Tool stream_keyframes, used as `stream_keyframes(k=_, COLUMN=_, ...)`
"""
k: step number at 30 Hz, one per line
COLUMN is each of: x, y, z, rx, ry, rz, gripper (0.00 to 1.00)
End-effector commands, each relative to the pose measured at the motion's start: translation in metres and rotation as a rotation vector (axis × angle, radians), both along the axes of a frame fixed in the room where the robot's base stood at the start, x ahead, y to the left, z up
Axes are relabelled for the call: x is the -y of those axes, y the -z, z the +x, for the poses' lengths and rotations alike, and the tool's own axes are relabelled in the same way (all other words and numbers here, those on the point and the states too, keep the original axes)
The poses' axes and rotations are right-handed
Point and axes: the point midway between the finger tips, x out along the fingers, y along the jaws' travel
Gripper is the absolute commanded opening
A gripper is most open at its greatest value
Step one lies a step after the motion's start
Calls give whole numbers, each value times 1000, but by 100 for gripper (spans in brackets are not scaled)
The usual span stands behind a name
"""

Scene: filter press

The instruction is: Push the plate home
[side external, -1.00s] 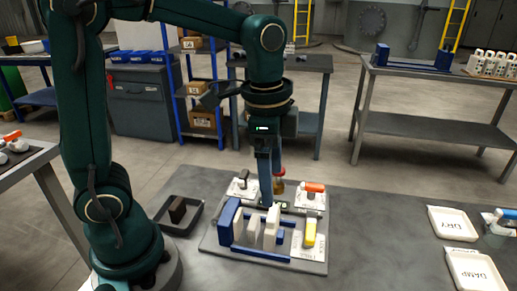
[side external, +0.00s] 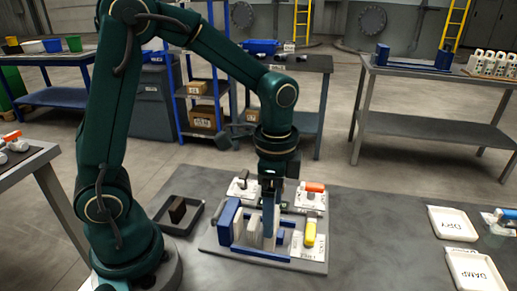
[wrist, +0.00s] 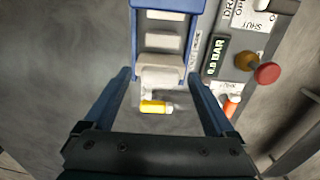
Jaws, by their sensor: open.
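The small filter press has a blue end plate and rails (side external: 228,222), with white plates (side external: 252,229) standing between the rails. My gripper (side external: 272,232) is low over the press and hides part of the row of plates. In the wrist view my open gripper (wrist: 160,74) has one finger on each side of a pale plate (wrist: 161,78). Its jaws hold nothing; contact with the plate is unclear. A yellow handle (side external: 309,233) stands at the press's right end in the side view; it also shows in the wrist view (wrist: 154,107).
A valve with an orange handle (side external: 314,187) and one with a black handle (side external: 243,181) stand behind the press. A dark tray (side external: 165,228) holding a dark block lies left. White trays marked DRY (side external: 452,222) and DAMP (side external: 474,268) lie right, with free table between.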

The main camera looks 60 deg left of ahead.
Motion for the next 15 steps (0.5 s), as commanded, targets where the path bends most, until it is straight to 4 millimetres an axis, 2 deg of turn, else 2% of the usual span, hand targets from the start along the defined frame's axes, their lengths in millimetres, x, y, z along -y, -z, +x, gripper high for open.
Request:
stream_keyframes(k=1, x=0, y=0, z=0, rx=0, ry=0, rz=0, gripper=79)
stream_keyframes(k=7, x=0, y=0, z=0, rx=0, ry=0, rz=0, gripper=2)
stream_keyframes(k=15, x=-5, y=-1, z=-5, rx=-1, ry=-4, rz=0, gripper=0)
